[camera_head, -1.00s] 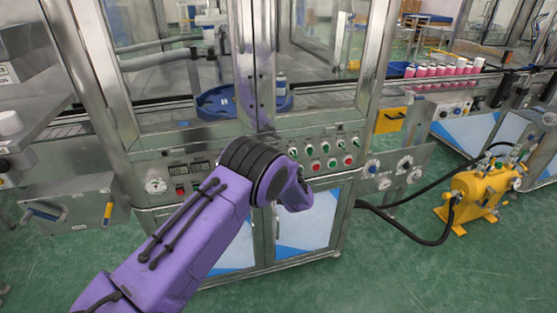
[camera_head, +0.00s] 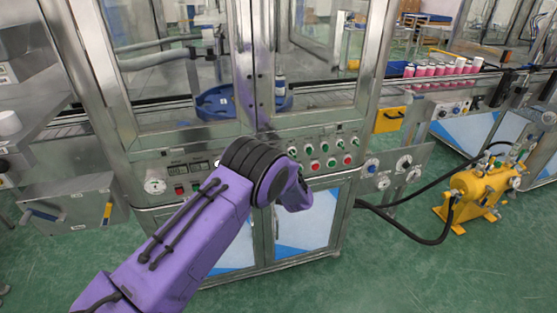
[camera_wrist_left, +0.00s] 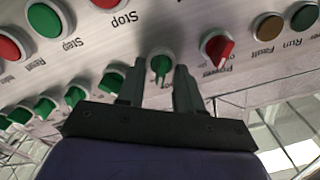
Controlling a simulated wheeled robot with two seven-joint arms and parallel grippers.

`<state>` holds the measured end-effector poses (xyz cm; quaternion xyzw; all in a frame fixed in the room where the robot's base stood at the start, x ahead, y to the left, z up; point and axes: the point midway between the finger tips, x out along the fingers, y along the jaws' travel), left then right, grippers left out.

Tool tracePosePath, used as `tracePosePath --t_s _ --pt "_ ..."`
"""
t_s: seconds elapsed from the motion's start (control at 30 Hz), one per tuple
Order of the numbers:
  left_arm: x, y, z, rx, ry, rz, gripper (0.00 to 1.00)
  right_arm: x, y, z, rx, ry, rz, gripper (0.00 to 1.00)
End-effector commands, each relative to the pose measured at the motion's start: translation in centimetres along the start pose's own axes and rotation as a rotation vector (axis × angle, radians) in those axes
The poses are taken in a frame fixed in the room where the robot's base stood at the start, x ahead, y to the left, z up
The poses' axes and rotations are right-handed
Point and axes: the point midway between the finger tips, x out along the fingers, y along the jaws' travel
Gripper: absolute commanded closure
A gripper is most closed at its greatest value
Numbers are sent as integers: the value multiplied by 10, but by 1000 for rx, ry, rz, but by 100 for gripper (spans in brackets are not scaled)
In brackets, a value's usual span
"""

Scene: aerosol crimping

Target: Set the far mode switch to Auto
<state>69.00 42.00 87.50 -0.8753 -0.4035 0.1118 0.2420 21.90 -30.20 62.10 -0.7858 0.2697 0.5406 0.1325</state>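In the left wrist view, a green selector knob (camera_wrist_left: 161,64) in a round pale bezel stands on the metal panel between my left gripper's fingertips (camera_wrist_left: 158,74). The fingers are apart, one on each side of the knob, and a gap shows around it. The knob's own label is hidden or unreadable. A red selector knob (camera_wrist_left: 217,47), labelled Power, is just right of the fingers. In the head view, my purple left arm reaches the control panel (camera_head: 335,133), and its wrist hides my left gripper and that part of the panel. My right gripper is not in view.
In the head view, a yellow pump (camera_head: 478,193) with black hoses stands on the green floor at right.

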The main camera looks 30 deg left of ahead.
Motion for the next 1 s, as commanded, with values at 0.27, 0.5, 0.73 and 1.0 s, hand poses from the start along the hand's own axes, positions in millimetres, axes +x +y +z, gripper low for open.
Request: tracePosePath --t_s 0.27,0.5,0.73,1.0 --pt "-52 2 0 2 2 4 65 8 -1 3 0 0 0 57" --pt "-97 2 0 2 2 3 65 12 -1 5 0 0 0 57" --pt "-106 1 0 1 1 1 65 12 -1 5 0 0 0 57" --pt "-105 1 0 1 1 1 65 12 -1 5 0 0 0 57"
